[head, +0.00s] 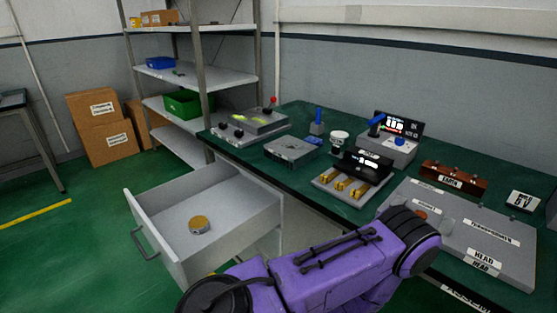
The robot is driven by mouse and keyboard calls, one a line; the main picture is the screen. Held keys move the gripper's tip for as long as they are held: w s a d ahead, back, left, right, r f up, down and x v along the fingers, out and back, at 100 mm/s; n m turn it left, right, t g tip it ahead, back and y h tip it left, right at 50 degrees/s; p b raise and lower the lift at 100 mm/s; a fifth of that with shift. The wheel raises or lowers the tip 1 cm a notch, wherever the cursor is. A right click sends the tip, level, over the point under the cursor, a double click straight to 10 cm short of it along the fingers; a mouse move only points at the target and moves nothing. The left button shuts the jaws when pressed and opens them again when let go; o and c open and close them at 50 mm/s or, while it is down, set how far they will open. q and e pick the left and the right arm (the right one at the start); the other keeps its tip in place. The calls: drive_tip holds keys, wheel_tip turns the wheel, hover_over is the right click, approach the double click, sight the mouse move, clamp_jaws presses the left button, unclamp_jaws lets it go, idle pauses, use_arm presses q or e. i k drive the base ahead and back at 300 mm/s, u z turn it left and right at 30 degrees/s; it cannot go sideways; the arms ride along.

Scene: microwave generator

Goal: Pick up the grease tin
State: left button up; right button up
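The likely grease tin (199,225) is a small round tin with a golden-brown lid and a pale side. It sits on the floor of the open white drawer (240,212), left of the drawer's middle. No label on it can be read. A purple arm of mine crosses the lower middle of the head view, in front of the table. No gripper fingers show in the view, so neither gripper can be placed relative to the tin.
The drawer is pulled out under the green-topped table (335,138), with its handle (146,243) at the front left. The tabletop holds several devices, including a grey panel (460,228) and brass-fitted block (350,186). Shelving (205,72) and cardboard boxes (103,127) stand behind. Floor left of the drawer is clear.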

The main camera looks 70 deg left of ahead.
sight(197, 225)
drive_tip(key=z, duration=0.6)
drive_tip(key=k, duration=1.85)
drive_tip(key=u, duration=0.3)
